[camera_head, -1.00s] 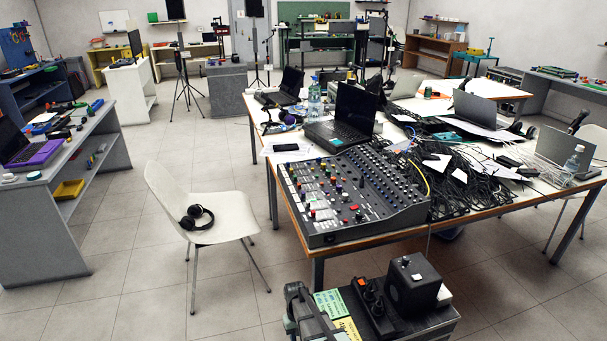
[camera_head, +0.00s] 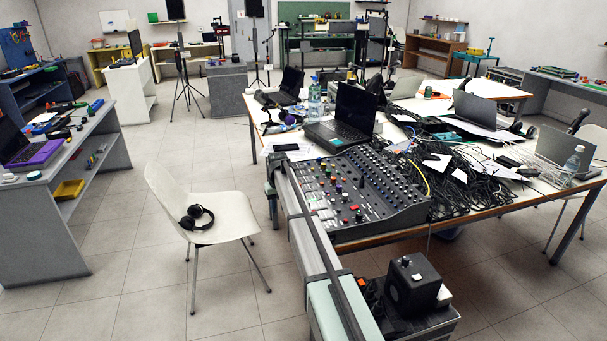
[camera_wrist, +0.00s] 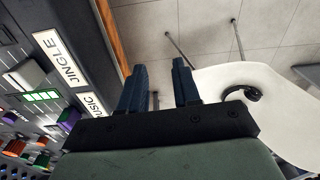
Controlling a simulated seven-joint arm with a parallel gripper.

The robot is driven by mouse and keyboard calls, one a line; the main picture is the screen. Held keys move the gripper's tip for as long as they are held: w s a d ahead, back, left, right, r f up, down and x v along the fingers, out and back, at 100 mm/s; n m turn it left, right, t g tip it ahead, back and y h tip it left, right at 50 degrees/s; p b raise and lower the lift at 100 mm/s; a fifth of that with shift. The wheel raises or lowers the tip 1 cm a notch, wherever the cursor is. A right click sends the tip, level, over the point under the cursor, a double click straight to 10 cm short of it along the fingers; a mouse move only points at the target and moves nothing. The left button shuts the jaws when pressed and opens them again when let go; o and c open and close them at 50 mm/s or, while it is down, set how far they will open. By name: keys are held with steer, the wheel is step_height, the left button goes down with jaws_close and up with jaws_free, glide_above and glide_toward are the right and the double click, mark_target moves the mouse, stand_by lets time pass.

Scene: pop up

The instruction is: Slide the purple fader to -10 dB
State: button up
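The mixing console (camera_head: 375,195) lies on the table in the head view. In the wrist view its edge fills the left side, with labels reading "JINGLE" and, partly hidden, "MUSIC" (camera_wrist: 93,105). A purple cap (camera_wrist: 68,117) shows beside the "MUSIC" label, partly covered by my gripper; I cannot tell whether it is the purple fader. My gripper (camera_wrist: 158,78) is open and empty, its two dark fingers apart. It is beside the console, over the gap between the table edge and the chair.
A white chair (camera_head: 222,215) with black headphones (camera_head: 197,217) stands left of the table. A laptop (camera_head: 350,118) stands behind the console, and tangled cables (camera_head: 470,175) lie to its right. A black box (camera_head: 413,285) stands in front.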

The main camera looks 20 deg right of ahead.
steer(key=shift+m+g, duration=0.3)
steer(key=shift+m, duration=0.1)
steer(key=w+d+r, duration=0.1)
steer(key=d+r, duration=0.2)
steer(key=w+d+r, duration=0.1)
steer(key=d+r, duration=0.3)
steer(key=w+d+r, duration=0.1)
steer(key=d+r, duration=0.3)
steer(key=shift+r, duration=0.2)
steer(key=shift+s+f, duration=0.1)
steer(key=shift+f, duration=3.95)
steer(key=shift+r, duration=0.1)
jaws_close()
